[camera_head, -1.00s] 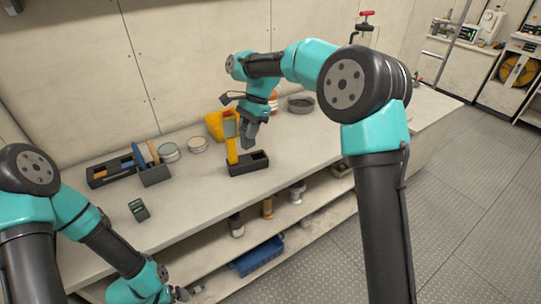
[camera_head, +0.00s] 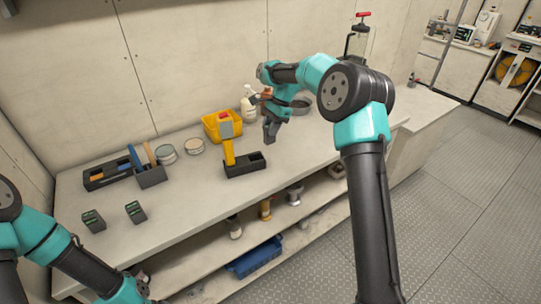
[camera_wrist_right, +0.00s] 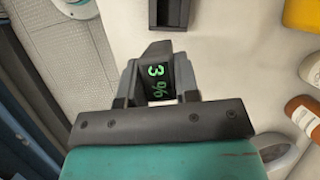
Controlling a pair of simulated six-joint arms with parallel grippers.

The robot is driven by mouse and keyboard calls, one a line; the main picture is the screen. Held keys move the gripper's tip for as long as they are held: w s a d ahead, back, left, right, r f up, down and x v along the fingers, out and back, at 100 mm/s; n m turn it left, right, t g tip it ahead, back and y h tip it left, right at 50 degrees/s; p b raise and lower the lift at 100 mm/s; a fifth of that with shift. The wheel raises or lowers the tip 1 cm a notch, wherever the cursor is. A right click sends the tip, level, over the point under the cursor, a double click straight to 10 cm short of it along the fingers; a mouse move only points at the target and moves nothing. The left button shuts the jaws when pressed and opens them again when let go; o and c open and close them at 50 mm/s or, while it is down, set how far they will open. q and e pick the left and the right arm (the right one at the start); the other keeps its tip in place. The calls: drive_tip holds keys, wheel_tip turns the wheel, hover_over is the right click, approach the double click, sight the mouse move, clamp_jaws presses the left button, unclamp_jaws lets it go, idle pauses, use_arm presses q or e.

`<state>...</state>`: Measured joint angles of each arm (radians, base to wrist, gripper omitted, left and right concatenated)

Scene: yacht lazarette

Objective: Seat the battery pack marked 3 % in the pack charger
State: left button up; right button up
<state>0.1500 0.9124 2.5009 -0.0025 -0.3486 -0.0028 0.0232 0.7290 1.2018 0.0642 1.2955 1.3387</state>
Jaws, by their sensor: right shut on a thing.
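My right gripper (camera_head: 271,132) is shut on the battery pack marked 3 % (camera_wrist_right: 157,78), whose green marking reads clearly between the fingers in the right wrist view. In the head view this gripper hangs above the bench, to the right of and above a black block with an open slot, which looks like the pack charger (camera_head: 252,168). I cannot make out the held pack in the head view. My left gripper (camera_head: 143,284) is low at the bottom left; its jaws are unclear.
Two dark packs with green displays (camera_head: 93,220) (camera_head: 136,211) lie at the bench's front left.

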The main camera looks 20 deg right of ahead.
sight(270, 138)
drive_tip(key=shift+f, duration=2.4)
drive_tip(key=shift+f, duration=2.55)
drive_tip(key=o, duration=1)
drive_tip(key=shift+f, duration=0.1)
drive_tip(key=v, duration=1.2)
